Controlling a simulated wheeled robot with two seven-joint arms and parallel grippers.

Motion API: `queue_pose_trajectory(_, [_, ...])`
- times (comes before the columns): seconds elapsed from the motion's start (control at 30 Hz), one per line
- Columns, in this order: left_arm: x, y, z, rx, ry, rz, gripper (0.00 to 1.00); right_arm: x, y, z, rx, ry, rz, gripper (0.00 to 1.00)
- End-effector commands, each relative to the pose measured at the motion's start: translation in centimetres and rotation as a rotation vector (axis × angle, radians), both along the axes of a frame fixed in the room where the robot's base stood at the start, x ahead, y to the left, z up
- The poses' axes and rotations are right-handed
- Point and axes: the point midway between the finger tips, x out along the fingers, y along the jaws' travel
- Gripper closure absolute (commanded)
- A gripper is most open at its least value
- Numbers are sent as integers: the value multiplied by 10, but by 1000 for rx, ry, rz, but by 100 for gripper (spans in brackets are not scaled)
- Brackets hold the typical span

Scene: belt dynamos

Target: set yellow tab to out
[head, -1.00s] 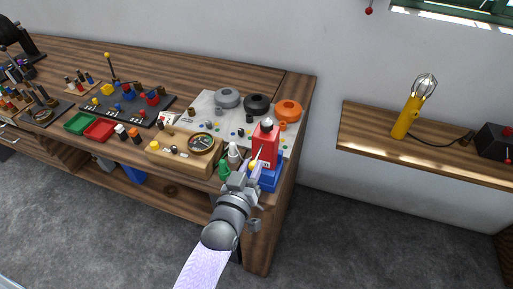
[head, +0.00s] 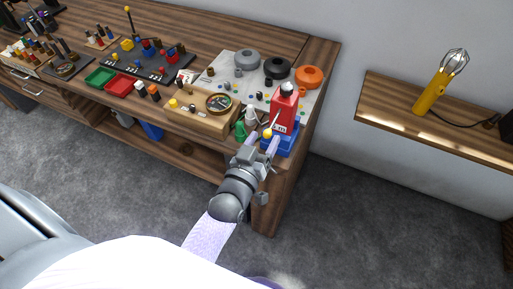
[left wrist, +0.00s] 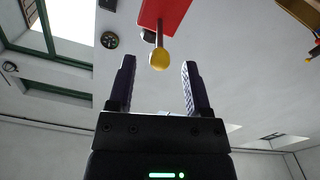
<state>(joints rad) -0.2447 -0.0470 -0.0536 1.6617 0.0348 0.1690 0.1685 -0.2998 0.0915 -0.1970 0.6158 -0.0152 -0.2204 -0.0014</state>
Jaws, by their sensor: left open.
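The yellow tab (head: 268,133) is a small round knob on a thin stem, on the near side of the red device (head: 286,107). The device stands upright on a blue base (head: 279,148) at the bench's front right corner. My left gripper (head: 263,143) is open right by the knob, its fingers reaching toward it. In the left wrist view the yellow knob (left wrist: 159,59) lies between the lines of the two spread fingertips (left wrist: 158,72), with a gap on both sides. The stem runs up to the red body (left wrist: 164,14). My right gripper is not in view.
A green bottle (head: 240,130) and a white-topped bottle (head: 251,116) stand close left of the gripper. A wall shelf (head: 400,103) with a yellow lamp (head: 431,92) is at the right, beyond a gap.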

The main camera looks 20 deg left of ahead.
Motion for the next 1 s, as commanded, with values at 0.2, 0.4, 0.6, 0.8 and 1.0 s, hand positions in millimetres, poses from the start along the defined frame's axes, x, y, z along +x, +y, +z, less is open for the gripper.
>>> queue_pose_trajectory(0.2, [-54, 2, 0, 1, 4, 0, 36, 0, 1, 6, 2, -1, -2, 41])
queue_pose_trajectory(0.4, [-80, 3, 0, 0, 2, -1, 36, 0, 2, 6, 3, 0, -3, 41])
queue_pose_trajectory(0.6, [-82, 3, 0, 0, 0, 0, 36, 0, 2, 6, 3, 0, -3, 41])
queue_pose_trajectory(0.8, [-82, 3, 0, 0, 0, 0, 36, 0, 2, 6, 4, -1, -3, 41])
queue_pose_trajectory(1.0, [-93, -5, -88, 48, 211, -47, 36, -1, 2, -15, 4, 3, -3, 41])
